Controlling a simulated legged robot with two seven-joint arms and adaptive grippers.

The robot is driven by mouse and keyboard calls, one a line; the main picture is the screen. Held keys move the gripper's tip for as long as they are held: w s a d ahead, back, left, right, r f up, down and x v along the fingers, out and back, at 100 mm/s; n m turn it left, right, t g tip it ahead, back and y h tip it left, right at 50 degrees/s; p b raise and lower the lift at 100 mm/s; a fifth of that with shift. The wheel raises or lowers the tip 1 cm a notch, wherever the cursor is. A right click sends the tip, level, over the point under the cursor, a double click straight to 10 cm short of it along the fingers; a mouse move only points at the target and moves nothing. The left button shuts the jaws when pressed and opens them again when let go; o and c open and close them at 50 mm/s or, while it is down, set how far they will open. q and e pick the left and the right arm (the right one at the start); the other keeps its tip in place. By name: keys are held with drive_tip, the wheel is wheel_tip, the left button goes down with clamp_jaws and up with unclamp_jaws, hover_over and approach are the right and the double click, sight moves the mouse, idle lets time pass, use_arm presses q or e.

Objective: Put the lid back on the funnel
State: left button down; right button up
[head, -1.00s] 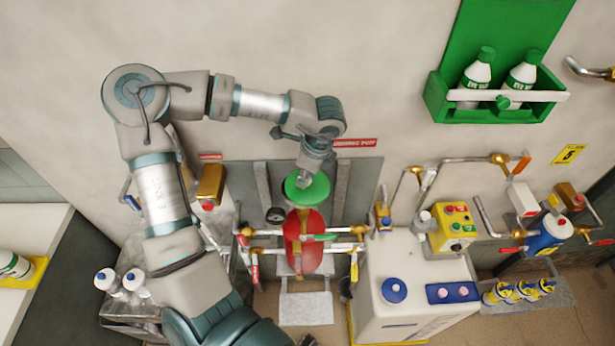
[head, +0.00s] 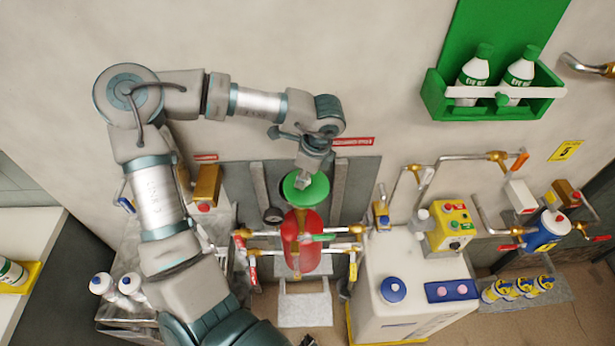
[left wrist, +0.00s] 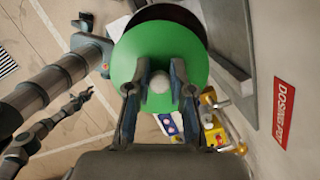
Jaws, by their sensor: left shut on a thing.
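The lid is a green disc (head: 292,191) with a pale round knob (left wrist: 160,82) on top. My left gripper (head: 313,174) is shut on this knob, with a finger on each side in the left wrist view (left wrist: 159,88). In the head view the lid is above the red dosing pot (head: 300,252). In the left wrist view a dark round opening with a grey rim (left wrist: 170,13), likely the funnel, shows partly behind the lid's top edge. The lid hides the rest, and I cannot tell whether they touch. My right gripper (left wrist: 84,98) seems to show small at left; its jaws are unclear.
Pipes with valve handles (head: 344,231) flank the red pot. A white tank (head: 410,270) stands to its right, and a metal-topped unit (head: 205,235) to its left. The wall is close behind, with a red dosing pot sign (left wrist: 284,108). A green bottle rack (head: 490,105) hangs upper right.

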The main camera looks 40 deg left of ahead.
sight(292, 177)
use_arm(q)
drive_tip(key=shift+a+f, duration=0.1)
drive_tip(key=shift+a, duration=0.3)
drive_tip(key=shift+a+f, duration=0.15)
drive_tip(key=shift+a, duration=0.45)
drive_tip(key=shift+d+b, duration=0.35)
drive_tip(key=shift+d, duration=0.05)
drive_tip(key=shift+a, duration=0.3)
drive_tip(key=shift+a+f, duration=0.1)
drive_tip(key=shift+a, duration=0.8)
drive_tip(key=shift+a+f+b, duration=0.1)
drive_tip(key=shift+a+b, duration=0.05)
drive_tip(key=shift+b, duration=0.15)
drive_tip(key=shift+d, duration=0.35)
use_arm(e)
drive_tip(key=shift+a+f, duration=0.55)
drive_tip(key=shift+f, duration=0.15)
